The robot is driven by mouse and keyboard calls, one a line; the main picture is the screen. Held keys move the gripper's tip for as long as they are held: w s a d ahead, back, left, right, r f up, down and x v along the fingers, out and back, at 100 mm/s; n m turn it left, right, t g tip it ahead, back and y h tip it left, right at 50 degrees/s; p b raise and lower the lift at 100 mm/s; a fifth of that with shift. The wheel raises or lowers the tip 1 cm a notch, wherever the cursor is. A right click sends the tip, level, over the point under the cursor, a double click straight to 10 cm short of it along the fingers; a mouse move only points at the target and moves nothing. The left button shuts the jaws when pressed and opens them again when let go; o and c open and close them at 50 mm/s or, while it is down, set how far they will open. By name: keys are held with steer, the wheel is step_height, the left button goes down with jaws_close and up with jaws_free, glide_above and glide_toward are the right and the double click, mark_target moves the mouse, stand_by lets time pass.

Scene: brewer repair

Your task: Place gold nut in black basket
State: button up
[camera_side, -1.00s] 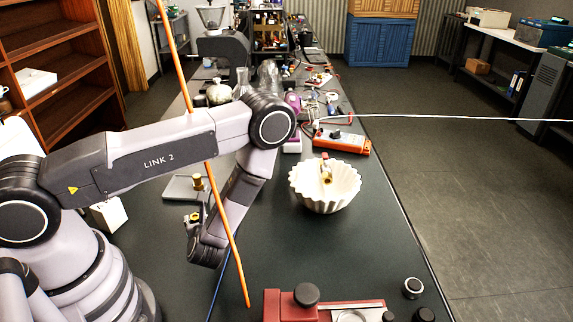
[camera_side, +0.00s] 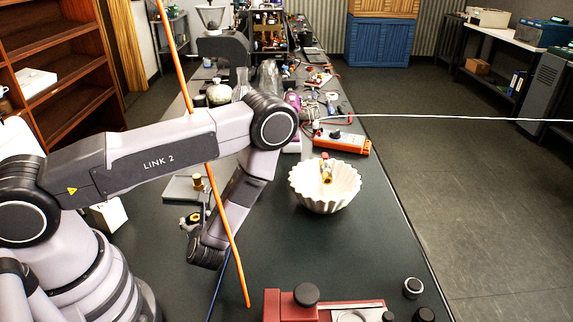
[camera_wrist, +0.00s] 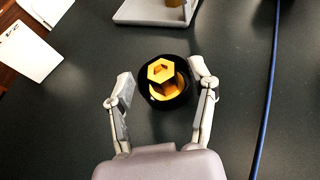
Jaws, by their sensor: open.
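The gold nut (camera_wrist: 160,69) is a six-sided ring between my fingertips in the wrist view. It lies over a round black cup-like part that I take for the black basket (camera_wrist: 181,100). More gold shows inside that part below the nut. Whether the nut rests on it or hangs just above it, I cannot tell. My gripper (camera_wrist: 164,80) is open, with one finger on each side and a gap between each finger and the nut. In the side view the gold nut (camera_side: 194,217) is small at my gripper, and the basket is hard to make out.
A grey plate with a brass post (camera_side: 198,183) stands just beyond my gripper. A white fluted bowl (camera_side: 324,198) holding a red and gold part is to the right. A red fixture (camera_side: 285,303) is in front. A blue cable (camera_wrist: 267,110) runs along the right.

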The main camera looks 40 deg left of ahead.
steer(key=v, duration=1.1)
steer(key=shift+d+r, duration=0.2)
steer(key=shift+r, duration=0.15)
step_height(320, 180, up, 17)
steer(key=a+n+g+h, duration=0.25)
steer(key=n+g, duration=0.35)
steer(key=n, duration=0.7)
steer(key=s+d+r+n+t+h, duration=0.1)
steer(key=s+r+n+t+h, duration=0.2)
steer(key=r, duration=0.5)
steer(key=s+d+r+n+t+h, duration=0.1)
steer(key=s+r+n+t+h, duration=0.2)
steer(key=s+r+n+h, duration=0.3)
step_height(320, 180, up, 3)
steer(key=shift+d+f+t+h, duration=0.2)
steer(key=shift+d+t+h, duration=0.1)
steer(key=shift+h, duration=0.15)
